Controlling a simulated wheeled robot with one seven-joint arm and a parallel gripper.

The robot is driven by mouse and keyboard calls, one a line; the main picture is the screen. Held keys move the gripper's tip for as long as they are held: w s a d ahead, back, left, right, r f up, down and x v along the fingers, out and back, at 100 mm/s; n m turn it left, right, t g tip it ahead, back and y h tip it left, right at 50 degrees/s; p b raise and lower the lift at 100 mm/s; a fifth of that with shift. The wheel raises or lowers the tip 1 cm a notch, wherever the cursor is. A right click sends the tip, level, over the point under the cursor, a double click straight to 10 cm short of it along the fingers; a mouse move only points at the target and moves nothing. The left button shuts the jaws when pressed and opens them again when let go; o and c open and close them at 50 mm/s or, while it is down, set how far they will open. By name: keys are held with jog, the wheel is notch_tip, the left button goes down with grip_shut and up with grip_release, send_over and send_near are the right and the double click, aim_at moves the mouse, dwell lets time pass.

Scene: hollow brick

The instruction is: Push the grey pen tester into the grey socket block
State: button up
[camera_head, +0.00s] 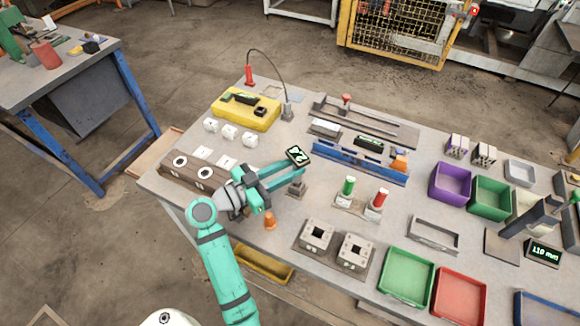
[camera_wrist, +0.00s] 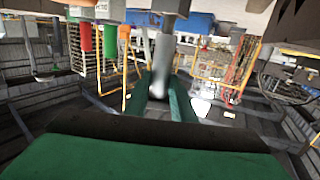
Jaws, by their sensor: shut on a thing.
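My gripper (camera_head: 297,168) reaches in from the left with its teal fingers shut on the grey pen tester. The tester's dark head with a lit display (camera_head: 297,155) shows above the fingers. In the wrist view, where the scene appears upside down, the grey pen tester (camera_wrist: 163,52) stands between the fingers (camera_wrist: 161,84). The small grey socket block (camera_head: 297,187) stands on the bench directly below the fingers. It also seems to show at the top edge of the wrist view (camera_wrist: 165,6). The tester's lower end lines up with the block, but I cannot tell whether it is inside.
An orange cone (camera_head: 270,220) stands front left of the socket block. A green and a red cylinder in a stand (camera_head: 357,203) are to its right. Two hollow square blocks (camera_head: 335,243) lie in front. A blue rail (camera_head: 360,162) lies behind right. A brown holed block (camera_head: 190,175) is at left.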

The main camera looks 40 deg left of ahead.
jog(key=shift+f, duration=1.1)
dwell(0.3)
jog(key=o, duration=1)
jog(key=shift+o, duration=0.2)
jog(key=v, duration=1)
jog(key=shift+s, duration=0.35)
jog(key=shift+a, duration=0.1)
